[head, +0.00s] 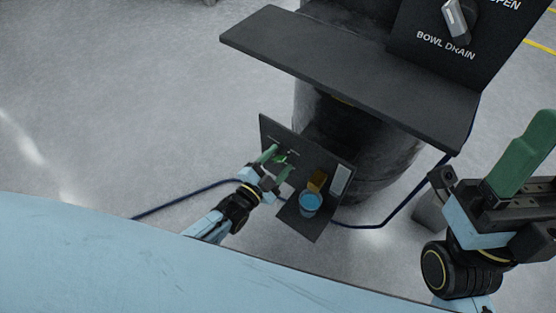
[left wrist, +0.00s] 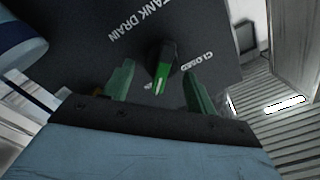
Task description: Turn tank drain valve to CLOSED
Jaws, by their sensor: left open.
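The tank drain valve knob (left wrist: 163,68), black with a green face and a pale mark at its end, sits on the dark panel (left wrist: 95,40) in the left wrist view. TANK DRAIN is printed beside it, and CLOSED (left wrist: 195,63) is printed to its right. My left gripper (left wrist: 159,74) is open, with one green finger on each side of the knob; I cannot tell whether either touches it. In the head view my left gripper (head: 278,162) is at the low panel (head: 305,160) and partly covers the knob. My right gripper (head: 520,155) is at the right edge; its finger gap is unclear.
A blue cup (head: 310,203) and an amber block (head: 317,181) are at the low panel's shelf, right of my left gripper. A dark drum (head: 375,150) stands behind. A wide black shelf (head: 350,65) and a BOWL DRAIN panel (head: 445,45) are above. A blue hose (head: 185,195) crosses the floor.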

